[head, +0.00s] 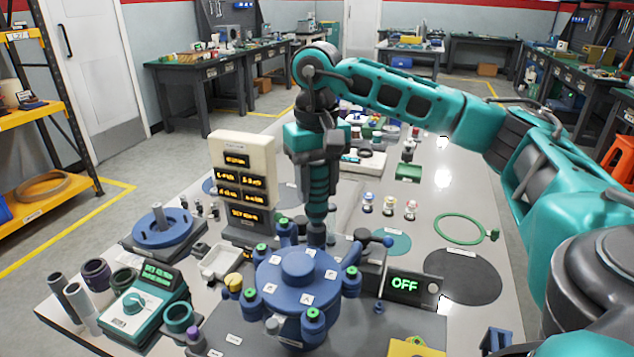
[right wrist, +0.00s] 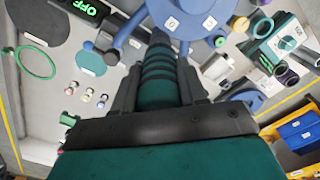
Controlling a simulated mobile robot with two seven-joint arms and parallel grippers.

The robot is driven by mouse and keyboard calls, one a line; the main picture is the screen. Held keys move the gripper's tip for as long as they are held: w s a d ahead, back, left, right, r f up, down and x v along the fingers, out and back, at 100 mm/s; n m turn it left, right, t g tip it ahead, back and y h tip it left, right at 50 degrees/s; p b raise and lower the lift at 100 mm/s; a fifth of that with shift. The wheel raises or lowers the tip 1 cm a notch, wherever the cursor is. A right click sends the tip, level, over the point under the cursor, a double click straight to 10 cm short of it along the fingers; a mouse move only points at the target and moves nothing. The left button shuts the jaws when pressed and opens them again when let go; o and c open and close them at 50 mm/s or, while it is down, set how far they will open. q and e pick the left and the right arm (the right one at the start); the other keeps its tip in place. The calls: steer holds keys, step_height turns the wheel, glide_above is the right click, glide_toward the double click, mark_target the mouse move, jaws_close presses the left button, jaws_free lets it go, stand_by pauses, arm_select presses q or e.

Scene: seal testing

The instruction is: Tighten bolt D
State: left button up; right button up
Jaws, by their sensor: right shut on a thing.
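The blue round test flange (head: 290,285) sits at the front middle of the table, with several green-capped bolts around its rim, one of them a green-capped bolt (head: 351,272) at its right. Small white letter labels lie on its top; I cannot read which marks bolt D. My right gripper (head: 318,158) is shut on an upright tool with a teal and black banded handle (head: 319,188). The tool's dark tip points down at the flange's far rim and hides what is under it. In the right wrist view the handle (right wrist: 158,85) stands between both fingers, with the flange (right wrist: 190,15) beyond.
A cream display tower (head: 243,175) stands behind left of the flange. A box reading OFF (head: 405,287) is close on its right. A teal meter (head: 135,305) and dark tubes stand front left. A green ring (head: 466,229) and black disc (head: 462,276) lie flat at right.

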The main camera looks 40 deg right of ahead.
steer(key=shift+r+p, duration=2.1)
steer(key=shift+r, duration=0.4)
